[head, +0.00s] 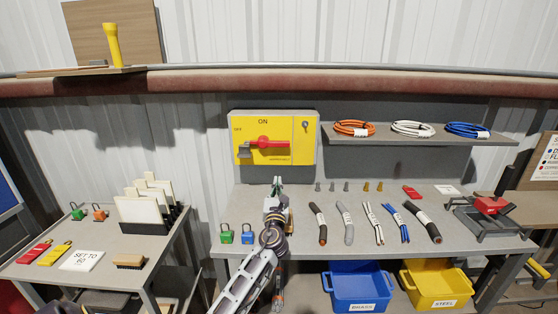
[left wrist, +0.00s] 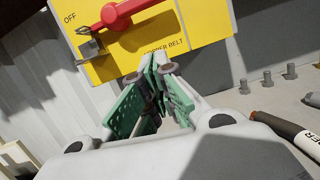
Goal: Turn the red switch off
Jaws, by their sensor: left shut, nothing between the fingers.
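The red switch (head: 265,143) sits on a yellow panel (head: 300,152) on the wall, with ON printed above and OFF at its left. Its red handle lies roughly level, its left end by a grey metal bracket (head: 244,151) on the OFF side. The handle also shows in the left wrist view (left wrist: 130,14), beside the bracket (left wrist: 90,47). My left gripper (head: 277,181) is below the panel, pointing up at it, shut and empty. Its green-padded fingers (left wrist: 160,75) appear below the handle, apart from it. My right gripper is out of view.
Green (head: 226,235) and blue (head: 247,236) padlocks stand left of my arm on the bench. Several cable pieces (head: 345,215) lie to its right. A shelf (head: 400,140) with cable coils is right of the panel. Blue (head: 357,300) and yellow bins (head: 436,295) are below.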

